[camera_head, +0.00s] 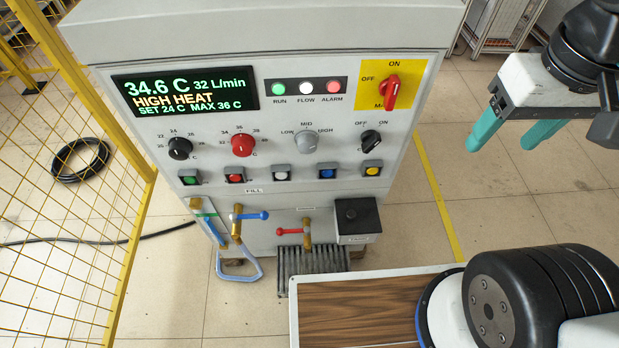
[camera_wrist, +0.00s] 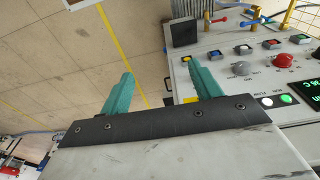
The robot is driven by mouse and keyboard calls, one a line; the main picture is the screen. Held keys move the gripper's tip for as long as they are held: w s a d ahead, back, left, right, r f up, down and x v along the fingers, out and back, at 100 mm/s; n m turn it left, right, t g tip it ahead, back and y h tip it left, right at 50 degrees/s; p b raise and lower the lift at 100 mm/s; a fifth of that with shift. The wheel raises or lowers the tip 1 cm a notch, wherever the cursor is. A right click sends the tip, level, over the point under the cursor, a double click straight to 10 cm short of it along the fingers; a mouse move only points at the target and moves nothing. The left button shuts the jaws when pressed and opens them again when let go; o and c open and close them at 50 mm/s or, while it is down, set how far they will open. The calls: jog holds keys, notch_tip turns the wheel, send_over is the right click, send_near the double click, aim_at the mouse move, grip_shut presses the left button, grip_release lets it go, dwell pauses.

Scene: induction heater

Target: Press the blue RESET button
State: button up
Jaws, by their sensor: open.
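The blue button (camera_head: 327,173) is on the front panel, between a white button (camera_head: 281,174) and a yellow button (camera_head: 373,169). Its label is too small to read. In the wrist view the blue button (camera_wrist: 215,55) lies just right of the right fingertip. My gripper (camera_head: 500,146) is open and empty, with two teal fingers, to the right of the panel and apart from it. In the wrist view the gripper (camera_wrist: 160,66) shows its fingers spread, with floor and the panel's edge beyond.
The display (camera_head: 185,93) reads 34.6 C, 32 L/min, HIGH HEAT. A red button (camera_head: 235,175), green button (camera_head: 189,178), several knobs and a red main switch (camera_head: 390,92) are nearby. Valves and a black box (camera_head: 357,216) sit below. A yellow fence (camera_head: 70,200) stands left.

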jog(key=shift+a, duration=0.1)
grip_shut()
dwell(1.7)
